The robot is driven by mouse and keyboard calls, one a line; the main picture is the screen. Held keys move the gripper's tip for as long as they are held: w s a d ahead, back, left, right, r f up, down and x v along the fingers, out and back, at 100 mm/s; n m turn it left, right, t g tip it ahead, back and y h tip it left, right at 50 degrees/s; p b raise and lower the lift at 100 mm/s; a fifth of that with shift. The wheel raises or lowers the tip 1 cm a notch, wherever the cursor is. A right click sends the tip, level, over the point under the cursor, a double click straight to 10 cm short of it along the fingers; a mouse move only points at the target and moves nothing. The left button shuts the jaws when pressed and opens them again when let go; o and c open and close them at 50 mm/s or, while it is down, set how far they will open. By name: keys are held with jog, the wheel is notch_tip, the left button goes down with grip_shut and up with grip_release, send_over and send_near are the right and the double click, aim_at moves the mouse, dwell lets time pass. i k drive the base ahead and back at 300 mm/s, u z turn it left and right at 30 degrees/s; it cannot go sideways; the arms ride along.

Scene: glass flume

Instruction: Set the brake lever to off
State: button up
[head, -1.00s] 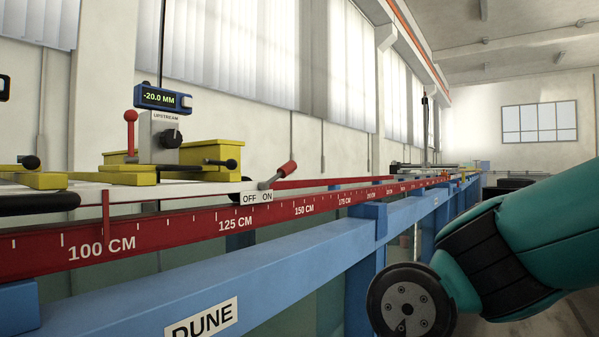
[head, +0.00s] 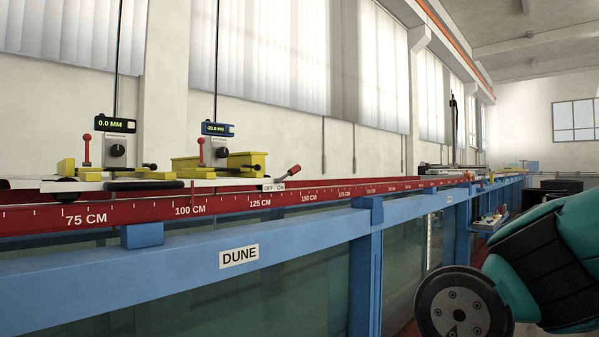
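The brake lever (head: 289,172) has a red grip and a thin metal stem. It sits at the right end of the white carriage (head: 225,185) on the red rail, just above a small white label (head: 274,187) reading OFF on the left and ON on the right. The lever leans up to the right, toward the ON side. My gripper is not in view. Only a teal and black part of my arm shows at the lower right, well apart from the lever in the picture.
Blue posts and glass walls are below. Two gauges, reading 0.0 mm (head: 115,124) and about -20 mm (head: 217,129), stand on the carriage.

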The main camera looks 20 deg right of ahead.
aim_at(291, 171)
jog(key=z, duration=0.6)
jog(key=i, duration=0.45)
jog(key=z, duration=0.55)
jog(key=i, duration=1.25)
jog(key=u, duration=0.9)
